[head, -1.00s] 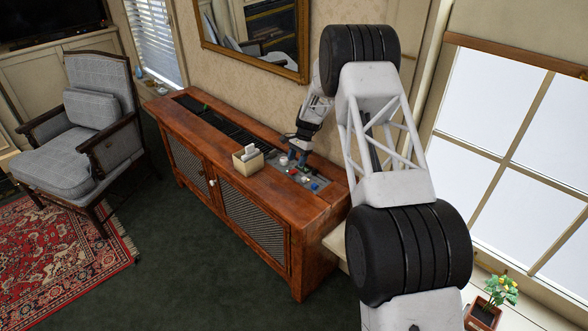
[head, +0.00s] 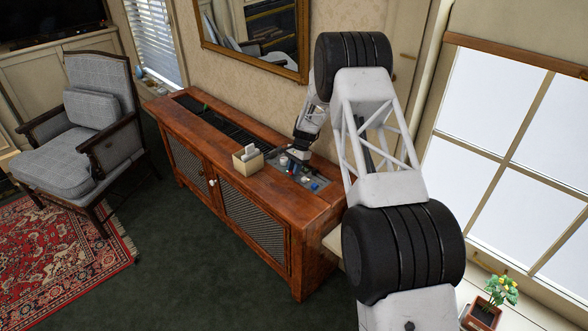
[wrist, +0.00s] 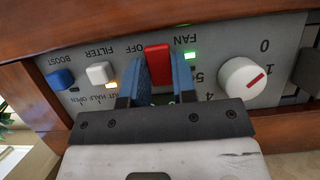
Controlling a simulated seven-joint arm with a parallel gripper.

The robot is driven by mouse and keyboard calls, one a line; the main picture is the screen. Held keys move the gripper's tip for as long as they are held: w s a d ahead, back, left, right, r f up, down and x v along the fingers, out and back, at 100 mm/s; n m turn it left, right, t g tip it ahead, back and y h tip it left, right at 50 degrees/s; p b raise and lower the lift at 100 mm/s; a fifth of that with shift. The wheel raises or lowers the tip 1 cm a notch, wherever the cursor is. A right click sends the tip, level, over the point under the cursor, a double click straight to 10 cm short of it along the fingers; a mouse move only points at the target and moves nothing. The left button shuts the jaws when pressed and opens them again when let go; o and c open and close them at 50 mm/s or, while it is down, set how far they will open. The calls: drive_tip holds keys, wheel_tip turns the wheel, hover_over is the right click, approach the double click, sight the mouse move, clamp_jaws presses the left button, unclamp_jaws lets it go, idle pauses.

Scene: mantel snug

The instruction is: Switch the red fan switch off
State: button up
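The red fan switch (wrist: 158,60) stands out from a grey control panel, beside the printed words FAN and OFF, which appear upside down. A green light (wrist: 190,56) glows beside it. My gripper (wrist: 160,72) has one blue finger along each side of the switch. In the head view my gripper (head: 294,164) is low over the panel on the wooden cabinet (head: 180,138); the switch is small there and partly hidden.
A white knob (wrist: 242,79) with a red mark sits right of the switch. A white filter switch (wrist: 98,73) and a blue boost switch (wrist: 60,79) are to the left. A cream box (head: 248,164) stands on the cabinet beside the panel. A mirror hangs behind.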

drive_tip(key=shift+c, duration=1.3)
drive_tip(key=shift+s, duration=0.1)
drive_tip(key=shift+s+a+t+h, duration=0.1)
drive_tip(key=shift+a+t+h, duration=0.05)
drive_tip(key=shift+t+h, duration=0.5)
drive_tip(key=shift+s+a+t+h, duration=0.1)
drive_tip(key=shift+t+h, duration=0.55)
drive_tip(key=o, duration=0.9)
drive_tip(key=shift+r, duration=0.15)
